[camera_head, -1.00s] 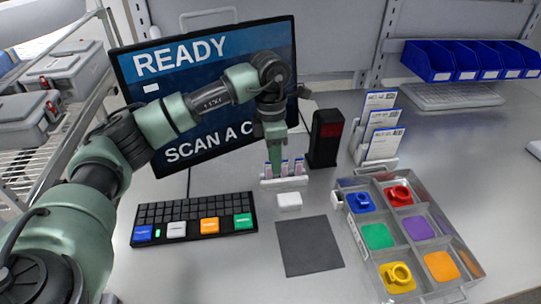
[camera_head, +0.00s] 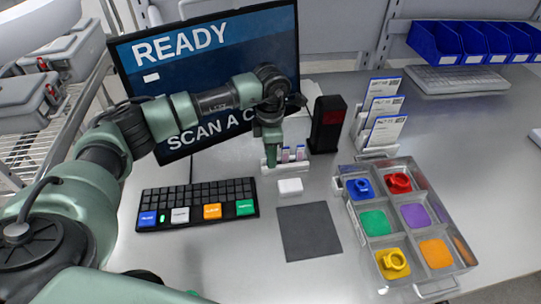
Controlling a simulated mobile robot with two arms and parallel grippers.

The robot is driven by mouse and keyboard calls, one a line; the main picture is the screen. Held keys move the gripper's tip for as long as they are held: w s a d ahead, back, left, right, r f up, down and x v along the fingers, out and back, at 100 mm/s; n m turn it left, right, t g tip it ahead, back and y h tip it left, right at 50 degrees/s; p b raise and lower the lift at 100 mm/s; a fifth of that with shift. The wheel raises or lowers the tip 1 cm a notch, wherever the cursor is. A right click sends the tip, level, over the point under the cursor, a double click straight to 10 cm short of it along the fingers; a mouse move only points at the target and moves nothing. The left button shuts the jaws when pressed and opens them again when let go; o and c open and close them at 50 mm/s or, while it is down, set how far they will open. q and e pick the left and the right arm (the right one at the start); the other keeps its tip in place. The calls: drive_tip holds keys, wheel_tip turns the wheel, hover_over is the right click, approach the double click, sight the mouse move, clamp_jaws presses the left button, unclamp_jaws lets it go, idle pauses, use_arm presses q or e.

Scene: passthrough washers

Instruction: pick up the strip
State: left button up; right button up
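Small white strips with coloured markings (camera_head: 300,153) stand upright in a white rack (camera_head: 284,167) in front of the monitor. Two strips show to the right of my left gripper (camera_head: 271,162). The gripper points down at the left end of the rack and covers that part. Whether its fingers are apart or closed on a strip is too small to tell. My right gripper is out of view.
A small white block (camera_head: 290,187) and a dark square mat (camera_head: 309,232) lie in front of the rack. A black scanner (camera_head: 327,124) stands behind right. A keyboard (camera_head: 197,204) lies left, and a compartment tray (camera_head: 461,257) with coloured pieces right. Cards (camera_head: 383,128) stand behind the tray.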

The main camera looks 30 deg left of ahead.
use_arm(q)
clamp_jaws()
drive_tip(key=shift+r, duration=0.45)
wheel_tip(320, 180, up, 19)
drive_tip(key=b, duration=0.4)
